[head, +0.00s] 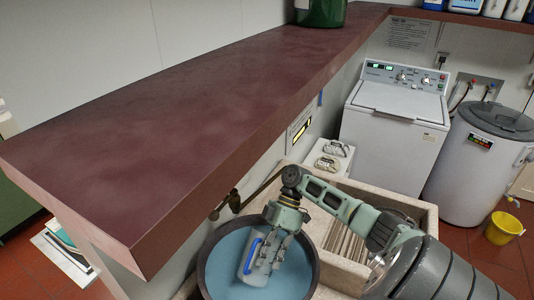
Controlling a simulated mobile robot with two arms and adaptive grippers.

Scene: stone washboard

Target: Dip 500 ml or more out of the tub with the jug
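The round dark-rimmed tub (314,262) stands at the bottom middle of the head view, with blue water inside. The pale, see-through jug (262,270) with a blue handle is inside the tub's rim, at or in the water and seemingly tilted. How deep it sits and how much is in it I cannot tell. My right gripper (279,244) reaches over the tub from the right, and its fingers are on the jug, seemingly closed around its upper part. The fingers hide part of the jug. My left gripper is out of view.
A long reddish-brown counter (170,120) runs along the wall on the left, above the tub. A stone basin with a ribbed washboard (345,240) lies right of the tub. A white washing machine (395,125), a grey lidded bin (480,150) and a yellow bucket (503,229) stand beyond.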

